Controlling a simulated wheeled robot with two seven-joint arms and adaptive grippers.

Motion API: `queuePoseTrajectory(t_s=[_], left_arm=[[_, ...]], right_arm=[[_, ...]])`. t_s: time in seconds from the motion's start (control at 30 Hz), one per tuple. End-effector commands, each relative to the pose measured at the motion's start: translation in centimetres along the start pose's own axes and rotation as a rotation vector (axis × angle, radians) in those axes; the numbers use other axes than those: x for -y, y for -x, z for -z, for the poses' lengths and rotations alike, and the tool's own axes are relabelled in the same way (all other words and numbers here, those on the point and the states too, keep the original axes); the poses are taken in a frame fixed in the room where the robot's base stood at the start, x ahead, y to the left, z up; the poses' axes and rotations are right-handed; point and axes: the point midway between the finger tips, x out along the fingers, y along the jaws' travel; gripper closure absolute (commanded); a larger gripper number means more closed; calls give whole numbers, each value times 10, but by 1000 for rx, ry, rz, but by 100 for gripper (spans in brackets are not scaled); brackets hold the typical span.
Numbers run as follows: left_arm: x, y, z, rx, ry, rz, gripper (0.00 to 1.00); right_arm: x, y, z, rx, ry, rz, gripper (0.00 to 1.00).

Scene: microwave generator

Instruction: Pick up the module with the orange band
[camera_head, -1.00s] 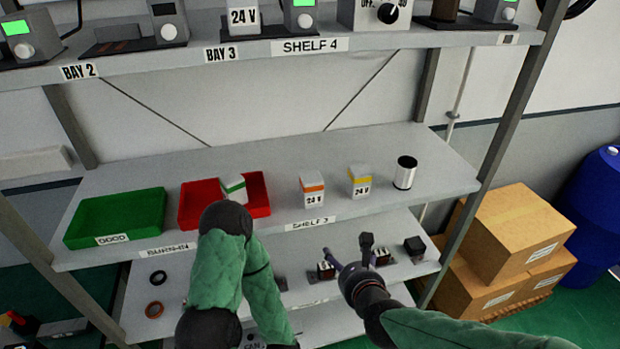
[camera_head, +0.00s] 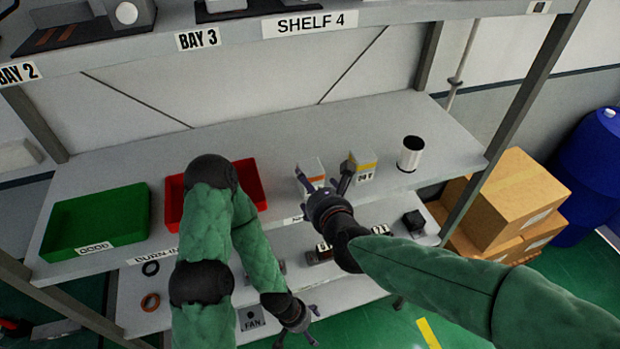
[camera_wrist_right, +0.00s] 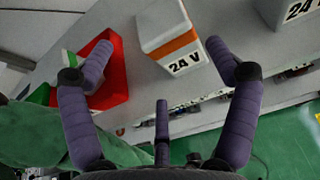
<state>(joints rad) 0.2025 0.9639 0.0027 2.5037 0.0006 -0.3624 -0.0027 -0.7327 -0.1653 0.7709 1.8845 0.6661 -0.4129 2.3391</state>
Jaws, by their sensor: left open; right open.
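The module with the orange band (camera_head: 311,171) is a white box marked 24 V, standing upright near the front edge of the middle shelf. My right gripper (camera_head: 324,174) is open just in front of it and partly covers it. In the right wrist view the orange-banded module (camera_wrist_right: 168,32) lies ahead of the spread fingers (camera_wrist_right: 148,62), nearer the right finger, with no visible contact. A similar module with a yellow band (camera_head: 364,166) stands just to its right, partly behind a finger. My left gripper (camera_head: 298,334) hangs open and empty low in front of the lower shelves.
A red bin (camera_head: 250,180) and a green bin (camera_head: 97,217) stand left on the same shelf. A silver cylinder (camera_head: 410,154) stands to the right. Shelf 4 (camera_head: 220,42) hangs above. Lower-shelf items include a black block (camera_head: 412,222). Cardboard boxes (camera_head: 510,195) stand at right.

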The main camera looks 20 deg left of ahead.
Motion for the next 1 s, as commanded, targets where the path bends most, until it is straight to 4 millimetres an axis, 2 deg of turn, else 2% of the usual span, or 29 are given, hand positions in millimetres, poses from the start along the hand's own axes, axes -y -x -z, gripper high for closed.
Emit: queuePoseTrajectory(t_s=[0.1, 0.33, 0.7, 1.0], left_arm=[[1, -2, 0, -1, 0, 0, 15], [1, -2, 0, -1, 0, 0, 15], [-1, 2, 0, -1, 0, 0, 15], [-1, 2, 0, -1, 0, 0, 15]], right_arm=[[0, -11, 1, -1, 1, 1, 12], [2, -23, 1, -1, 1, 1, 12], [4, -63, 3, -1, 1, 1, 12], [4, -66, 3, 0, 0, 0, 12]])
